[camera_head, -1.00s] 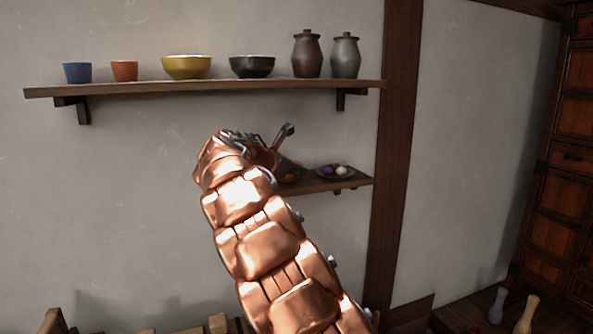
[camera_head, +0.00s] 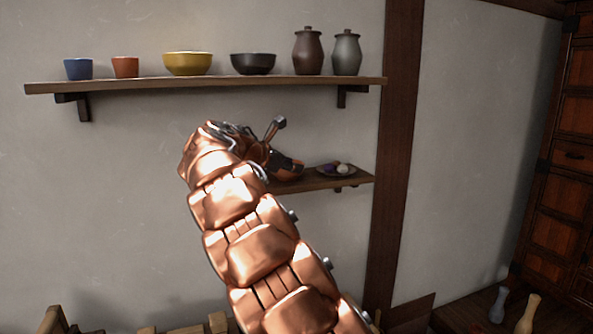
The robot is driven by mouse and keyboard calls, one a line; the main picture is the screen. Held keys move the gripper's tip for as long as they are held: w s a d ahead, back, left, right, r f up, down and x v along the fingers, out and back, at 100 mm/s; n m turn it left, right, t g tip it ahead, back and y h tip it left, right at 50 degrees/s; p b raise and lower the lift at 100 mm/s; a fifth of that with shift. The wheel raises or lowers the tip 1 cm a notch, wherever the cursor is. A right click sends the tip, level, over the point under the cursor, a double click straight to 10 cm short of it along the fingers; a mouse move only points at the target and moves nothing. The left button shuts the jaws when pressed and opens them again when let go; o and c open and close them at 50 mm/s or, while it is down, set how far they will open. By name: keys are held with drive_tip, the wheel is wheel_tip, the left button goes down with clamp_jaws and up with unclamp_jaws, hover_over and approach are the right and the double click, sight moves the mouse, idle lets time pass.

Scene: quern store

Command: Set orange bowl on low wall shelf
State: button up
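The low wall shelf (camera_head: 325,183) is a short brown board on the right part of the wall, below the long shelf. My gripper (camera_head: 284,147) is at its left end, largely hidden behind my copper wrist. One finger with a dark tip sticks up to the right. Below it, an orange and dark shape shows at the shelf's left end. I cannot tell whether this is the orange bowl or part of my gripper. No whole orange bowl is visible, and any grip on it is hidden.
A plate (camera_head: 322,173) with purple and white round items sits on the low shelf's right half. The long shelf (camera_head: 130,85) above holds blue and orange cups, yellow and black bowls, and two lidded jars. A dark post (camera_head: 393,150) stands at right.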

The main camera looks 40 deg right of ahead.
drive_tip(key=b+v, duration=0.1)
drive_tip(key=v, duration=0.7)
drive_tip(key=shift+a, duration=0.25)
drive_tip(key=shift+s, duration=0.15)
drive_tip(key=s+a+f+m+g+y, duration=0.25)
drive_tip(key=s+f+m, duration=0.35)
drive_tip(key=s, duration=0.4)
drive_tip(key=s+a+f+m+g+y, duration=0.1)
drive_tip(key=s+f+m+y, duration=0.25)
drive_tip(key=s+f, duration=0.55)
drive_tip(key=s+a+f+m+y, duration=0.2)
drive_tip(key=s+a+f+m, duration=0.1)
drive_tip(key=s+a+f, duration=0.3)
drive_tip(key=s+a+f+m+g+y, duration=0.1)
drive_tip(key=s+a+f+m+y, duration=0.1)
drive_tip(key=s+a+f, duration=0.4)
drive_tip(key=s+a+f+m+g+y, duration=0.1)
drive_tip(key=s+a+f+m, duration=0.3)
drive_tip(key=s, duration=0.9)
drive_tip(key=shift+a+f+y, duration=0.9)
drive_tip(key=shift+a+f, duration=0.05)
drive_tip(key=shift+a, duration=0.05)
